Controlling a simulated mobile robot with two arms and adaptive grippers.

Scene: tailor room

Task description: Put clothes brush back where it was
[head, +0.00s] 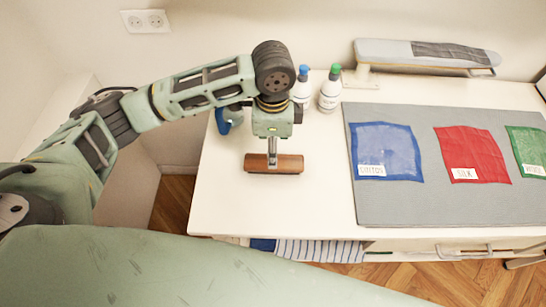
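The clothes brush (290,164) is a brown wooden block near the left part of the white table (310,205), lying lengthwise left to right. My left gripper (272,160) points straight down over its middle. One finger shows in front of the brush, and the other is hidden. The gripper appears shut on the brush. The brush is at or very close to the table top; I cannot tell whether it touches. My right gripper is not in view.
Two white bottles, one blue-capped (302,90) and one green-capped (330,92), stand behind the gripper. A blue object (228,118) is partly hidden beside it. A grey mat (400,205) with labelled cloths lies right. A small ironing board (385,52) stands at the back. Table between brush and mat is clear.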

